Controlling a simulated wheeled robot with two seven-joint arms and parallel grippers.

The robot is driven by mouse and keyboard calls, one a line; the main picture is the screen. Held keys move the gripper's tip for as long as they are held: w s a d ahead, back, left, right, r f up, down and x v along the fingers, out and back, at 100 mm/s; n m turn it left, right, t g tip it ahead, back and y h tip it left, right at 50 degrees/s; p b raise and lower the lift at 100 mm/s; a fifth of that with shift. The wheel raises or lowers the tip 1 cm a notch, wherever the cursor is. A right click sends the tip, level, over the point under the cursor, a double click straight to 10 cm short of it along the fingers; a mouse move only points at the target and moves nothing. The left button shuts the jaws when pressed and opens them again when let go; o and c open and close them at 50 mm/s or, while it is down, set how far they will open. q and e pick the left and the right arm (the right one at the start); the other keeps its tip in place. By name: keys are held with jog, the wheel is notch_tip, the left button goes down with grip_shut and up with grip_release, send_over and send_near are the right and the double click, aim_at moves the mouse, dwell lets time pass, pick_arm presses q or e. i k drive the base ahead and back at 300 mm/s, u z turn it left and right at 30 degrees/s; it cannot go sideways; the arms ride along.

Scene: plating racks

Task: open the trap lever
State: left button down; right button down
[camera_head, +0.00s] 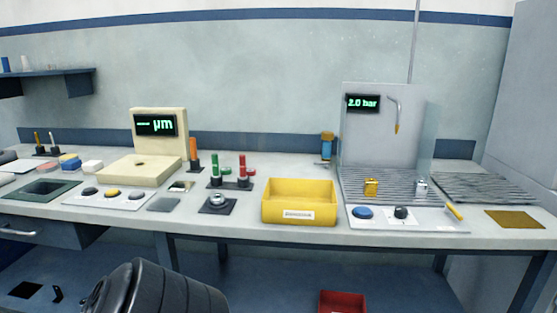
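No part in view is clearly marked as the trap lever. A small blue and orange fitting (327,147) stands at the left side of the grey spray booth (366,131), and a lever on it is too small to make out. A short yellow handle-like piece (455,211) lies angled at the right end of the white control panel (430,224) in front of the booth.
A yellow bin (299,198) stands on the bench left of the booth. Further left are a cream gauge (160,140), green and red plugs and a button panel (112,197). A red bin (342,302) is below the bench. A brass-coloured plate (514,219) lies at right.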

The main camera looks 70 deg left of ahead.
aim_at(326, 164)
jog(key=z, duration=0.05)
jog(key=k, duration=0.15)
jog(key=u, duration=1.3)
